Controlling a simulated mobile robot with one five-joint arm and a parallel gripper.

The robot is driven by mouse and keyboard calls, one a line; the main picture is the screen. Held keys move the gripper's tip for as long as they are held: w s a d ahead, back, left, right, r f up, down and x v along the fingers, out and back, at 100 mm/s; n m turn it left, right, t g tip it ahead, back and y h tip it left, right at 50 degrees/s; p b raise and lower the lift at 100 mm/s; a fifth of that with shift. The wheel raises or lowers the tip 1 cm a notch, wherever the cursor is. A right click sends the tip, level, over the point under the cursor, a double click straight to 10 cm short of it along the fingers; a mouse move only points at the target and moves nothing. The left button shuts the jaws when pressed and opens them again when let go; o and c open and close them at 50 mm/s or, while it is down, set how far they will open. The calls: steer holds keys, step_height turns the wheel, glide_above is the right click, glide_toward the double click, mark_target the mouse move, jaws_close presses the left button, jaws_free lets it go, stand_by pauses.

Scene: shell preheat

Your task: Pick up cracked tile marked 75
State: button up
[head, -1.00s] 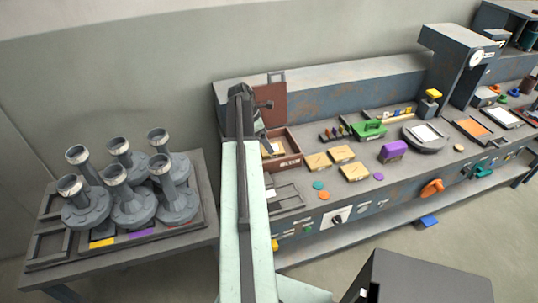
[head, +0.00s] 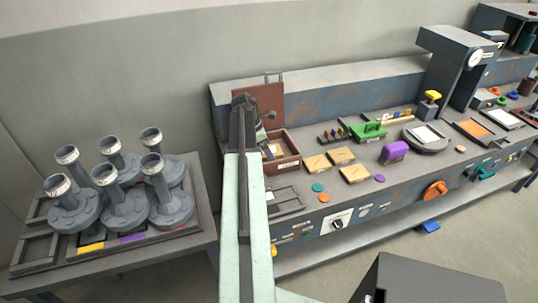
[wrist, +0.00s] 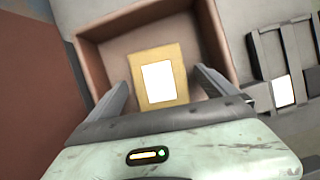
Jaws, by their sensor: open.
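In the wrist view a tan tile (wrist: 177,60) with a blank white panel lies in a brown open box (wrist: 215,40). No 75 can be read on it. My gripper (wrist: 160,78) is open, with one finger on each side of the tile's near part in the picture; I cannot tell how high it is above the tile. In the head view the box (head: 287,164) stands at the bench's left end, partly hidden by my arm. Several tan tiles with dark lines, such as this tile (head: 341,155), lie to its right; their marks are too small to read.
A brown upright panel (head: 272,97) stands behind the box. A side table with several grey funnel-topped pieces (head: 125,208) stands at left.

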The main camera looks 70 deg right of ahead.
steer(key=shift+f, duration=0.1)
steer(key=shift+c, duration=0.3)
steer(key=c, duration=1.7)
step_height(320, 180, up, 10)
steer(key=p, duration=1)
steer(key=shift+r, duration=0.25)
steer(key=shift+c, duration=0.2)
